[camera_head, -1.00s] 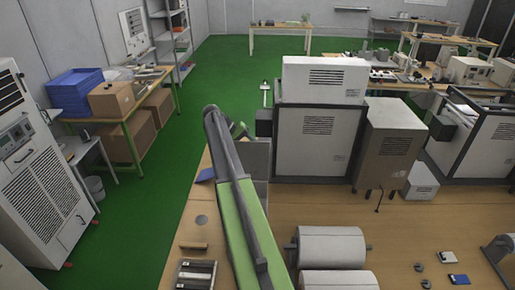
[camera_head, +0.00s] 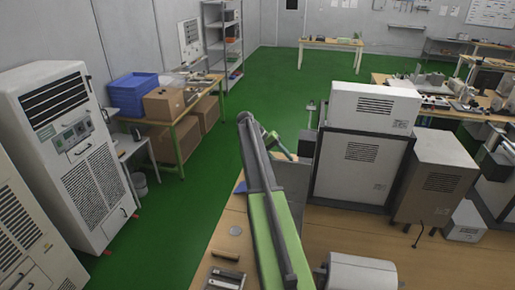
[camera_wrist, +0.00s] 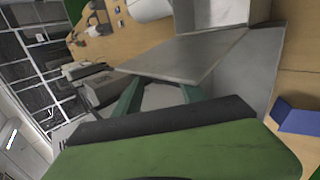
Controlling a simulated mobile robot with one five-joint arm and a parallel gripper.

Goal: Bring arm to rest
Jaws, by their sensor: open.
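My green and dark grey arm reaches over the wooden bench (camera_head: 228,232) in the head view. My gripper (camera_wrist: 163,88) shows in the wrist view as two green fingers spread apart, with no object visibly held between them. A grey metal plate (camera_wrist: 185,52) lies just beyond the fingertips; I cannot tell whether they touch it. In the head view the arm's end is beside a grey metal box (camera_head: 294,172), and the fingers are mostly hidden there.
A large white machine (camera_head: 358,165) stands right of the arm, with a brown-grey box (camera_head: 437,180) beyond it. A blue object (camera_wrist: 298,116) lies near the gripper. A white roller (camera_head: 360,272) lies on the bench. Green floor (camera_head: 190,205) is open to the left.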

